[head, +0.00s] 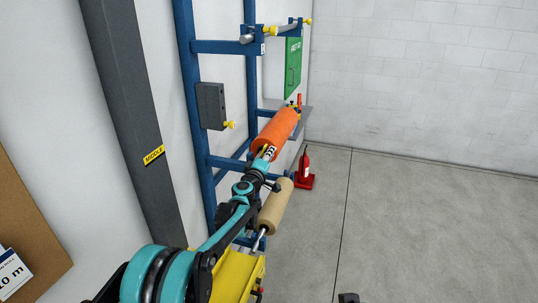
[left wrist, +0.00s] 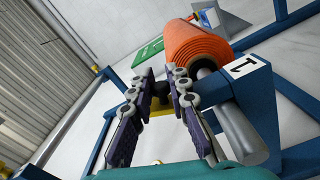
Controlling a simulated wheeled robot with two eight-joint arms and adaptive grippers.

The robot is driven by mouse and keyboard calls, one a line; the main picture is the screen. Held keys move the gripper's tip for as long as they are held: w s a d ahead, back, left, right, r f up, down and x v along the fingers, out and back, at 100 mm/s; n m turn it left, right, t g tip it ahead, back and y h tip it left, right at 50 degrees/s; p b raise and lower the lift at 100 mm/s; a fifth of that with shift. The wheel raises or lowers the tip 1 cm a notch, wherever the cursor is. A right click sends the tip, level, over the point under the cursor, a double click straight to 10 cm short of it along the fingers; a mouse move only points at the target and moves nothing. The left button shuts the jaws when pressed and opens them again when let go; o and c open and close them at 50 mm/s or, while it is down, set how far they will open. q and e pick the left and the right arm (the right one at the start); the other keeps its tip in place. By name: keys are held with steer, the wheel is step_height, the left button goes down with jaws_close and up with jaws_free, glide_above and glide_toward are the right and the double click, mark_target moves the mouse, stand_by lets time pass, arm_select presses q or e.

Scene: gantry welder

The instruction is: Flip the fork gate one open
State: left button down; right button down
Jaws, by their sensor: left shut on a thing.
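My left gripper (head: 266,153) reaches up to the blue rack by the end of the orange roll (head: 276,128). In the left wrist view the left gripper (left wrist: 160,90) is shut on fork gate one (left wrist: 158,103), of which a dark part and some yellow show between the fingers. The fingers hide most of the gate, so its angle is unclear. Right of them stands the blue fork bracket (left wrist: 259,105) marked 1, with a grey shaft (left wrist: 232,124) beside it. The orange roll (left wrist: 194,44) lies just beyond.
The blue rack (head: 187,75) stands along the left wall. A tan roll (head: 274,207) and a yellow part (head: 236,276) lie below my left gripper. A red fire extinguisher (head: 304,172) stands on the floor beyond. The grey floor (head: 430,220) at right is clear.

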arm_select(q)
steer(key=shift+d+f+m, duration=0.1)
steer(key=shift+f+m, duration=0.1)
steer(key=shift+m, duration=0.3)
steer(key=c, duration=1.4)
jaws_free()
steer(key=shift+f, duration=0.1)
steer(key=v, duration=1.2)
